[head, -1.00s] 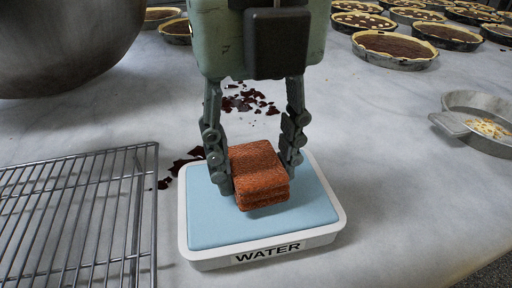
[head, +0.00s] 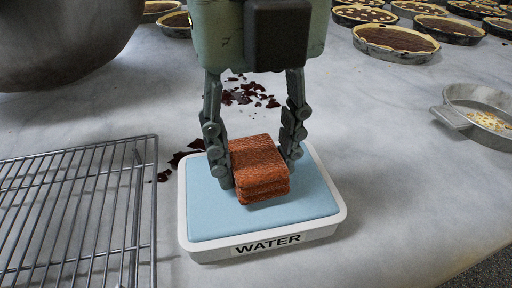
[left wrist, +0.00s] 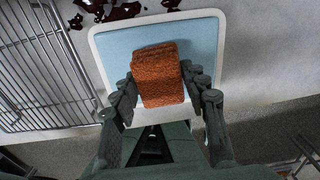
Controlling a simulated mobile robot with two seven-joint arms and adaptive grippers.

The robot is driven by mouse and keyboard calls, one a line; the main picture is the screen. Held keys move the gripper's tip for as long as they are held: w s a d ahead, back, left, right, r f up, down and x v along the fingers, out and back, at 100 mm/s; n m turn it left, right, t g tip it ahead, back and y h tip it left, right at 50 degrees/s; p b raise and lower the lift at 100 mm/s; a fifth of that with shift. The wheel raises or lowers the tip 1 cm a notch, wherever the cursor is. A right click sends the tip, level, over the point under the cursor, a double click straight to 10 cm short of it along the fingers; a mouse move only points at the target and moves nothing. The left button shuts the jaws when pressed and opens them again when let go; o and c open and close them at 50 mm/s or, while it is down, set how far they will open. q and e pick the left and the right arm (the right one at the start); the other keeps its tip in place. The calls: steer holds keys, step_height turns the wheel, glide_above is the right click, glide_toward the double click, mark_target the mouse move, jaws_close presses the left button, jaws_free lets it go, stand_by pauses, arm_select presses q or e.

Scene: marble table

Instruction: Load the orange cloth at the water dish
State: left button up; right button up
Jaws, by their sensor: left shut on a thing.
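The orange cloth (head: 259,168) is a folded, thick, rough-textured block. It is over the middle of the blue surface of the water dish (head: 315,205), a white-rimmed shallow tray labelled WATER on its front. My left gripper (head: 258,172) points down from above, with one finger on each side of the cloth, shut on it. The left wrist view also shows the cloth (left wrist: 159,75) between the two fingers, over the blue dish (left wrist: 203,35). The cloth is at or very near the blue surface; I cannot tell if it touches. My right gripper is not in view.
A wire rack (head: 80,210) lies close to the left of the dish. A large metal bowl (head: 60,45) stands at the back left. A metal pan (head: 480,115) sits at the right, and several tarts (head: 395,40) at the back right.

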mark_target(256, 154)
arm_select(q)
steer(key=shift+f+b, duration=0.4)
steer(key=shift+b, duration=0.05)
stand_by(0.3)
steer(key=shift+s+f+b, duration=0.1)
steer(key=shift+f+b, duration=0.05)
steer(key=shift+b, duration=0.25)
stand_by(1.8)
steer(key=shift+r+p, duration=1.7)
steer(key=shift+r, duration=1.95)
steer(key=shift+f, duration=0.1)
